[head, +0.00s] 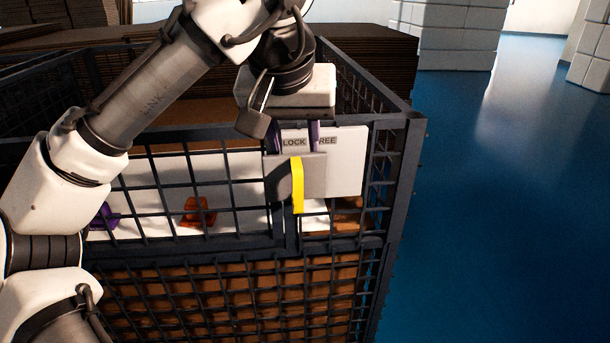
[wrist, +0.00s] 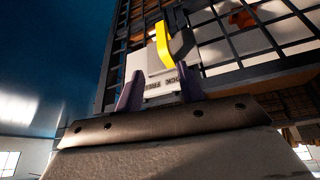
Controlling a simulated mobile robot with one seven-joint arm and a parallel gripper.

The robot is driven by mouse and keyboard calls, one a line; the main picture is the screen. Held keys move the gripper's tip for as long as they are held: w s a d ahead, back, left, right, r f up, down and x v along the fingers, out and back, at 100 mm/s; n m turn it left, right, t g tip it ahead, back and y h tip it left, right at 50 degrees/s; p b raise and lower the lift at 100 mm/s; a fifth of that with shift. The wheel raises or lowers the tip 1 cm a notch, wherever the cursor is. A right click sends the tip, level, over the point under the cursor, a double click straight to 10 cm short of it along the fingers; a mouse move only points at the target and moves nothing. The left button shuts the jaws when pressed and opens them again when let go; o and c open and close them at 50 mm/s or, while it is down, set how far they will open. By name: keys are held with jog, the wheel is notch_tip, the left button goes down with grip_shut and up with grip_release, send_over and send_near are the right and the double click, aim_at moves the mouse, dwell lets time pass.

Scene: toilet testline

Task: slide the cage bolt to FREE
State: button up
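The cage bolt shows as a yellow handle (head: 297,185) on a grey block, on a pale plate (head: 345,160) at the cage's upper right corner. The plate has the labels LOCK (head: 294,142) and FREE (head: 327,141). The handle stands below the right end of LOCK, left of FREE. My gripper (head: 296,138) is just above the handle, pointing down, with purple fingers spread on either side of LOCK. In the wrist view the fingers (wrist: 159,82) are apart with nothing held, and the yellow handle (wrist: 163,45) lies beyond their tips.
The dark wire cage (head: 400,150) has a top rail and mesh around the plate. Inside lie an orange item (head: 198,211) and a purple item (head: 103,216). Stacked brown cardboard (head: 385,60) stands behind. Blue floor (head: 500,220) is clear to the right.

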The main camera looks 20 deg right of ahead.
aim_at(298, 184)
jog(key=shift+y, duration=0.4)
jog(key=p+x, duration=0.2)
jog(key=x, duration=1.1)
jog(key=shift+f, duration=0.5)
grip_shut()
